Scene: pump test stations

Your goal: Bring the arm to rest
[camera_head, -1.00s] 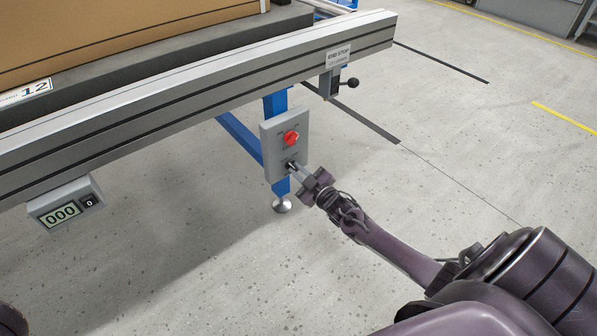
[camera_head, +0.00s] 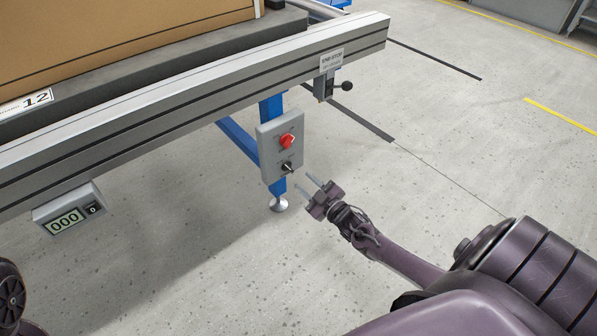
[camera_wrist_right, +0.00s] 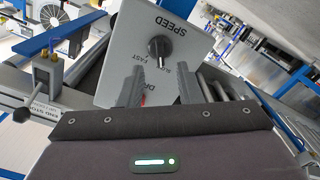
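My right gripper (camera_head: 310,187) is open and empty, a little to the right of and apart from the grey control box (camera_head: 267,150) on the blue leg. In the right wrist view its two fingers (camera_wrist_right: 155,88) stand apart in front of the same box (camera_wrist_right: 120,60), with a black knob (camera_wrist_right: 160,48) beyond them. In the head view the box carries a red knob (camera_head: 287,142) above a black knob (camera_head: 287,168). At the lower left edge a dark part of my left arm shows; my left gripper does not show.
A conveyor rail (camera_head: 200,98) crosses from the left, bearing a cardboard box (camera_head: 120,35). A display reading 000 (camera_head: 65,222) hangs below it. An end-stop lever (camera_head: 345,87) sticks out near the rail's right end. The floor (camera_head: 420,180) to the right is clear.

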